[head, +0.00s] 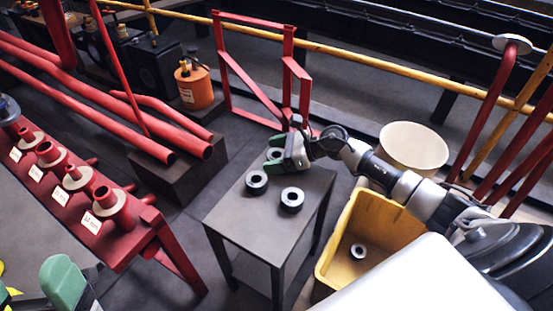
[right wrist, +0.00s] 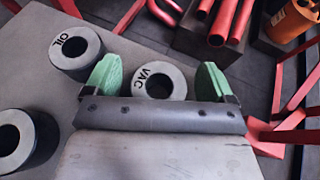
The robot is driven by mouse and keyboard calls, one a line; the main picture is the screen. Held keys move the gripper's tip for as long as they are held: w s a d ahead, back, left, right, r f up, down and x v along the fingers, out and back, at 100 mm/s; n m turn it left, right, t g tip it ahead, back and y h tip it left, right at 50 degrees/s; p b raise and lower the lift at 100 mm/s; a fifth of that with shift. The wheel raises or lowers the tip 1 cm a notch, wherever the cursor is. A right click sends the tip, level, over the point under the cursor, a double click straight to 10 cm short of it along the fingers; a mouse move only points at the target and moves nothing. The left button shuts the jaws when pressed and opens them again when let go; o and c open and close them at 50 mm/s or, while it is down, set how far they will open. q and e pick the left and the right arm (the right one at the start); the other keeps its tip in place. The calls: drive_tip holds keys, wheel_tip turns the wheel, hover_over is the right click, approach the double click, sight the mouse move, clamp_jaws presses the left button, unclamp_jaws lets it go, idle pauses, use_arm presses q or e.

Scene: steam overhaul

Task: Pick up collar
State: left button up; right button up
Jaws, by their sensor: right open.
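My right gripper (head: 277,158) is over the far end of the small grey table (head: 237,218). In the right wrist view its green fingers (right wrist: 159,80) stand apart on either side of a grey collar marked VAC (right wrist: 166,84), with gaps showing. A collar marked OIL (right wrist: 76,48) lies just left of the fingers; it also shows in the head view (head: 256,182). A third collar (head: 291,199) lies nearer the front; its marking cannot be read. One green finger of my left gripper (head: 62,283) shows at the lower left; its opening is unclear.
A yellow bin (head: 333,240) with one ring-shaped part (head: 358,251) inside stands right of the table. A cream round tub (head: 413,148) is behind it. A red bench (head: 128,240) with labelled flanged parts is at left. Red frames and a yellow rail stand behind.

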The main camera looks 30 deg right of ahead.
drive_tip(key=c, duration=1.3)
drive_tip(key=shift+r, duration=0.15)
